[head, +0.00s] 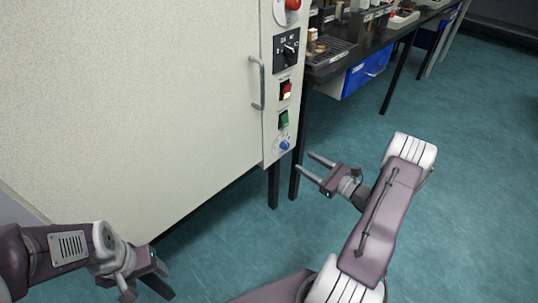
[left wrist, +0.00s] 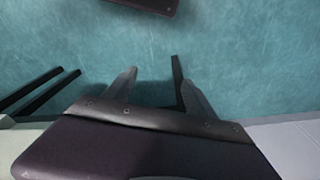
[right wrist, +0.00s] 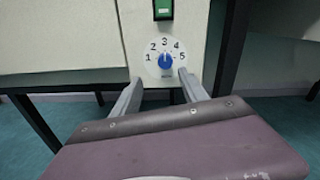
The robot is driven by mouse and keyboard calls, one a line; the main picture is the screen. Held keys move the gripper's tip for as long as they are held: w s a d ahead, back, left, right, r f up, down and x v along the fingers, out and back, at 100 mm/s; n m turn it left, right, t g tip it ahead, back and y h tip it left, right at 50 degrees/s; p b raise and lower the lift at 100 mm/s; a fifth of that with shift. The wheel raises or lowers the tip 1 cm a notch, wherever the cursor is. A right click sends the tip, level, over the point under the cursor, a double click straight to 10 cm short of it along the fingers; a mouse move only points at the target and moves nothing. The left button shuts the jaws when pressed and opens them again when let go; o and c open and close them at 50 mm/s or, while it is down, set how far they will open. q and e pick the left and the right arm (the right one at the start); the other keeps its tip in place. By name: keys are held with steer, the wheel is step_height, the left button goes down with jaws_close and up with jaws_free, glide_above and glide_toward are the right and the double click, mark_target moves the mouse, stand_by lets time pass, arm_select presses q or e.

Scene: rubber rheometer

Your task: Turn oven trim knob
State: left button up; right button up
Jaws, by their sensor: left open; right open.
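The oven trim knob (head: 284,145) is a small blue knob on a white round dial at the bottom of the oven's control strip. In the right wrist view the knob (right wrist: 166,60) sits in a dial numbered 1 to 5, its pale pointer facing up near 3. My right gripper (head: 304,161) is open and empty, its fingers aimed at the dial. In the right wrist view its fingertips (right wrist: 161,72) lie either side of and just below the knob, apart from it. My left gripper (head: 148,283) is open and empty, low in front of the oven door.
Above the knob are a green switch (head: 283,120), a red lit switch (head: 286,90), a black rotary selector (head: 288,50) and a red button. The door handle (head: 257,83) stands out left of the strip. A dark bench (head: 345,62) with a blue drawer (head: 366,72) stands right. The floor is clear.

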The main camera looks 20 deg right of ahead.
mark_target(287, 147)
steer(key=b+x, duration=0.1)
steer(key=x, duration=0.1)
steer(key=b+x, duration=0.1)
steer(key=x, duration=0.2)
steer(key=d+b+x, duration=0.1)
steer(key=x, duration=0.2)
steer(key=shift+w+f, duration=0.1)
steer(key=shift+w, duration=0.15)
steer(key=shift+w+a, duration=0.2)
steer(key=shift+w, duration=0.2)
arm_select(q)
step_height(287, 147, down, 4)
steer(key=shift+r, duration=0.1)
arm_select(e)
steer(key=shift+m, duration=0.3)
jaws_close()
